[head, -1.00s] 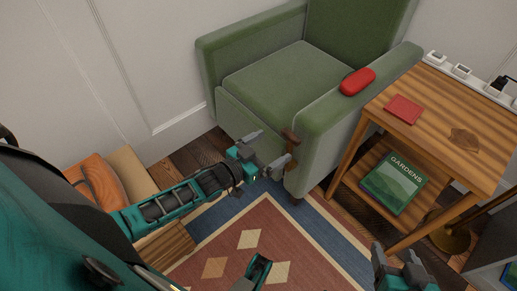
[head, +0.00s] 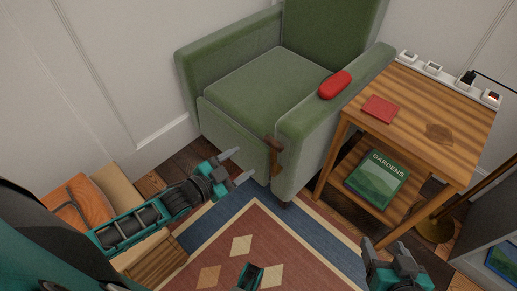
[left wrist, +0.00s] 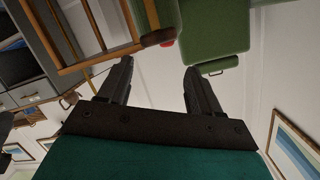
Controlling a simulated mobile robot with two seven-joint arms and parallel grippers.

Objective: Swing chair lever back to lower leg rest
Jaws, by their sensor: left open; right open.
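The green armchair (head: 262,92) stands against the wall. Its brown wooden lever (head: 274,154) stands nearly upright at the front of the armrest on the picture's right. The green front panel (head: 225,130), which looks like the leg rest, hangs down below the seat. My left gripper (head: 243,164) is open and empty, just left of the lever and apart from it. In the left wrist view its two fingers (left wrist: 158,82) are spread with nothing between them, and part of the chair (left wrist: 215,30) shows beyond. My right gripper (head: 385,246) is open at the lower right, away from the chair.
A wooden side table (head: 465,115) stands right of the chair, with a red book (head: 380,109) on top and a green gardens book (head: 377,180) on its shelf. A patterned rug (head: 225,245) covers the floor in front.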

